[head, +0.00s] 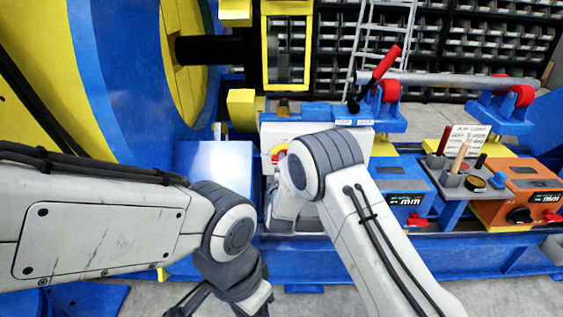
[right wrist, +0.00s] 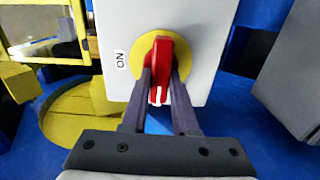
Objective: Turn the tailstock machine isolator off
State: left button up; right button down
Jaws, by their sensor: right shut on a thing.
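The tailstock isolator is a pale grey box (right wrist: 203,30) with a red rotary handle (right wrist: 160,50) on a yellow round plate (right wrist: 136,52). The handle's grip lies upright in the right wrist view, its white mark near the lower end. An "ON" label (right wrist: 121,60) sits left of the plate, turned sideways. My right gripper (right wrist: 161,78) is shut on the red handle, one finger on each side. In the head view the box (head: 300,133) shows behind my right wrist, which hides most of the handle. My left gripper (head: 188,298) is low at the bottom edge, partly cut off.
A red-handled lever (head: 380,66) stands above the box. Blue and orange units (head: 520,180) and a grey tool holder (head: 460,180) stand to the right. A large blue and yellow wheel (head: 130,80) fills the left. Bin shelves (head: 460,45) stand behind.

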dwell(0.3)
jog(key=c, duration=0.7)
grip_release()
jog(key=s, duration=1)
jog(key=shift+s, duration=0.25)
